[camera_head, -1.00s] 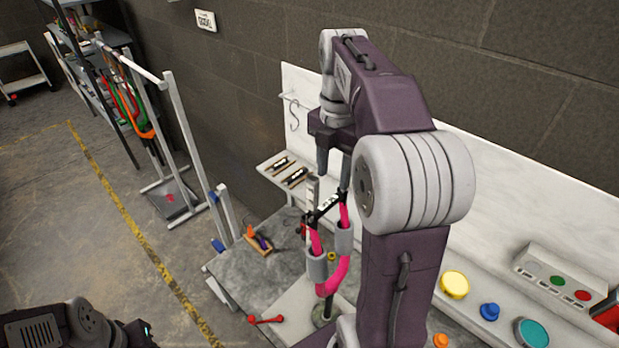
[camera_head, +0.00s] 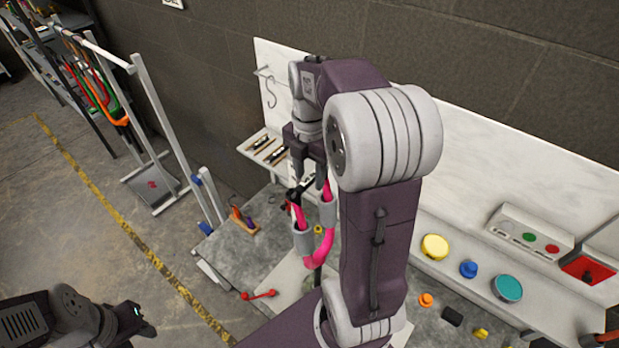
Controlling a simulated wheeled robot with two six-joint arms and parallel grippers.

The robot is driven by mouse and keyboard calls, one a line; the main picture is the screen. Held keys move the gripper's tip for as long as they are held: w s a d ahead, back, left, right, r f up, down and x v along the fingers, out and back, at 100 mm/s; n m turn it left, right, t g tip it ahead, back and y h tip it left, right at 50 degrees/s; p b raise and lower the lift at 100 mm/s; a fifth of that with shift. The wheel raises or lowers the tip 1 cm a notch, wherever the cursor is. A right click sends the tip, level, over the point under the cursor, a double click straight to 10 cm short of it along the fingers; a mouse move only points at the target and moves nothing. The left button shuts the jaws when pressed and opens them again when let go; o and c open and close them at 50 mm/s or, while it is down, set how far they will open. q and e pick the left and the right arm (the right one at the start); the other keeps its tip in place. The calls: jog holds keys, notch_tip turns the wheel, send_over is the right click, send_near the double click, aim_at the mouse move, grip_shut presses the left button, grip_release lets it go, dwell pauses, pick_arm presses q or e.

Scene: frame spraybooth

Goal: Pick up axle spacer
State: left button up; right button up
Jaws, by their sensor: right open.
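A pink fork (camera_head: 320,250) with grey sleeves stands upside down on the bench, its two ends pointing up. A dark bar (camera_head: 298,192) lies across these ends; it looks like the axle spacer, but it is small and partly hidden. My right gripper (camera_head: 310,180) points down just above the bar, its two fingers apart and empty. I cannot tell whether a finger touches the bar.
A red-handled lever (camera_head: 259,294) and a small wooden holder (camera_head: 241,221) are on the bench. Yellow (camera_head: 435,246), blue (camera_head: 468,268) and teal (camera_head: 507,288) round pieces sit on the right ledge. A hook (camera_head: 268,88) juts from the white back panel. My right arm hides the bench's middle.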

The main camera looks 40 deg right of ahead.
aim_at(309, 178)
jog(key=shift+s, duration=0.2)
jog(key=shift+w+f, duration=0.1)
jog(key=shift+w, duration=0.3)
grip_shut()
jog(key=shift+s, duration=0.2)
jog(key=shift+d+r, duration=0.1)
jog(key=shift+r, duration=0.25)
jog(key=r, duration=0.1)
jog(key=r+b, duration=0.1)
jog(key=r, duration=0.1)
jog(key=shift+a+r, duration=0.2)
jog(key=shift+r, duration=0.1)
jog(key=s+a+r+b, duration=0.2)
jog(key=s+a+r, duration=0.4)
jog(key=s+a, duration=0.1)
jog(key=shift+s+a+r+b, duration=0.35)
jog(key=shift+s+a+r, duration=0.05)
jog(key=shift+a, duration=0.2)
